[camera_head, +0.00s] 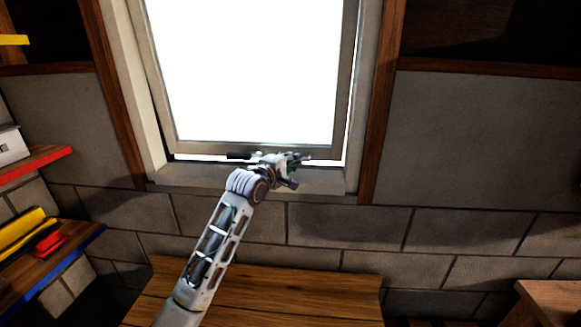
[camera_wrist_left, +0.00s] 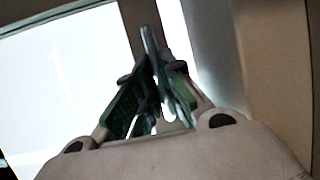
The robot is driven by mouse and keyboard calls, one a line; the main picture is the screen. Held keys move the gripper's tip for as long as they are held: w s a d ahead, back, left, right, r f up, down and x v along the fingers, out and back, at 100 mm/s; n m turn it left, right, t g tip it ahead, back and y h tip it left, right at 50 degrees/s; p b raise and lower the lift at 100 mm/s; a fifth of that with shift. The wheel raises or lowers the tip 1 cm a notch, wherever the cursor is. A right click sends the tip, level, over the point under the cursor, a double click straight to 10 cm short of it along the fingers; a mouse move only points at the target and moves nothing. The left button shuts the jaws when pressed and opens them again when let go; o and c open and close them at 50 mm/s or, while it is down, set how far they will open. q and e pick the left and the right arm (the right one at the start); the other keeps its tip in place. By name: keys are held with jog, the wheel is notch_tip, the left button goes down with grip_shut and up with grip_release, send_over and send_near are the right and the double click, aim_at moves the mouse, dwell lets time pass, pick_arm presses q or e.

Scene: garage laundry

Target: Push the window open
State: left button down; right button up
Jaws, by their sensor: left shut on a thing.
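The window (camera_head: 250,75) has a pale frame and a bright pane. Its sash (camera_head: 245,147) stands slightly ajar, with thin bright gaps below it and along its right side. A thin handle (camera_head: 238,156), dark at its left end, lies along the sash's bottom edge. My left gripper (camera_head: 296,159) is at the right part of this handle, in front of the sill. In the left wrist view its green-padded fingers (camera_wrist_left: 152,85) close together around a slim grey piece (camera_wrist_left: 149,42), which seems to be the handle. The exact contact is partly hidden. My right gripper is out of view.
A wooden surface (camera_head: 280,295) lies below the window. Shelves with red and blue edges (camera_head: 75,262) hold yellow and red items at the left. A wooden corner (camera_head: 548,302) is at the lower right. The brick wall (camera_head: 345,226) under the sill is bare.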

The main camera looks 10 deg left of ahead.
pick_arm(q)
jog(key=shift+w+t, duration=0.3)
jog(key=shift+w, duration=0.45)
jog(key=c, duration=1.5)
grip_release()
jog(key=shift+s+f, duration=0.1)
jog(key=v, duration=1.1)
jog(key=shift+s+a, duration=0.2)
jog(key=shift+s, duration=0.1)
